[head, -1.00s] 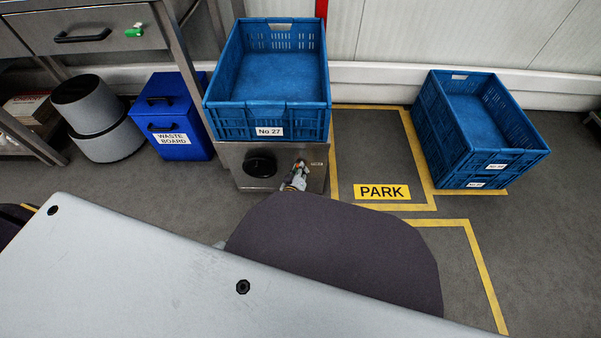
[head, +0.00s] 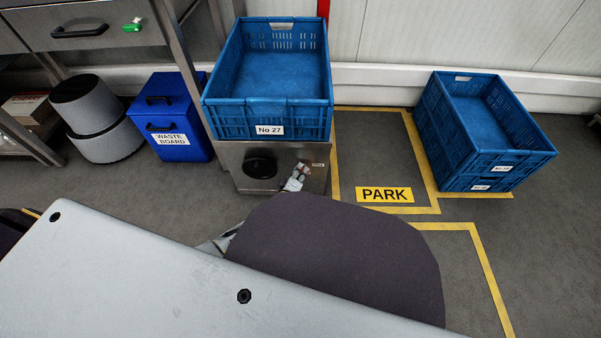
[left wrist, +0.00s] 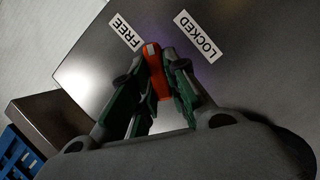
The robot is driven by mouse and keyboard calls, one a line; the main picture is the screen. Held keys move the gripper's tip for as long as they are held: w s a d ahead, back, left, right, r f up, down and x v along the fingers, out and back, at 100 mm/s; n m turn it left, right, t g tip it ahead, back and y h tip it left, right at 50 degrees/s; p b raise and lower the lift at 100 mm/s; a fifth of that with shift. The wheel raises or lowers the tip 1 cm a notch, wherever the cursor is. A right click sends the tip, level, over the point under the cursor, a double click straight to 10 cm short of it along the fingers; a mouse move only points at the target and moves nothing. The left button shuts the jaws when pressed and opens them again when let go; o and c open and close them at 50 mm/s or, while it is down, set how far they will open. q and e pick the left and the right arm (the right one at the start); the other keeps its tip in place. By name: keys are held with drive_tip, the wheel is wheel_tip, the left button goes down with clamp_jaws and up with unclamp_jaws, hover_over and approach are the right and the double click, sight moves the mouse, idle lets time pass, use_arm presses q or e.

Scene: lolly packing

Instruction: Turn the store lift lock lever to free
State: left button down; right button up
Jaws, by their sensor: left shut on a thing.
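The lock lever (left wrist: 158,80) is orange-red with a pale tip. In the left wrist view it stands between the fingers of my left gripper (left wrist: 160,72), which is shut on it. Its tip lies between the FREE label (left wrist: 125,31) and the LOCKED label (left wrist: 199,37), closer to FREE. The lever is hidden there by the gripper. My right gripper is not in view.
A blue crate, No 27 (head: 268,122), sits on the lift. Stacked blue crates (head: 490,165) stand to the right, beyond the PARK floor marking (head: 385,194). A blue waste bin (head: 180,115) and a grey bin (head: 95,120) stand left. The marked PARK floor area is clear.

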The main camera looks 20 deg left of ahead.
use_arm(q)
drive_tip(key=shift+s+a+f+n+t+h, duration=0.15)
drive_tip(key=shift+n+t, duration=0.25)
drive_tip(key=shift+n, duration=0.6)
drive_tip(key=shift+w+d+f+n+t+h, duration=0.15)
drive_tip(key=shift+n+t, duration=0.25)
drive_tip(key=shift+n, duration=0.6)
drive_tip(key=shift+s+a+n, duration=0.1)
drive_tip(key=shift+n, duration=0.3)
drive_tip(key=c, duration=1.4)
unclamp_jaws()
drive_tip(key=shift+s+a, duration=0.25)
drive_tip(key=shift+s, duration=1.75)
drive_tip(key=shift+s+a, duration=0.2)
drive_tip(key=shift+s, duration=1.75)
drive_tip(key=shift+s+a, duration=0.25)
drive_tip(key=shift+s, duration=1.75)
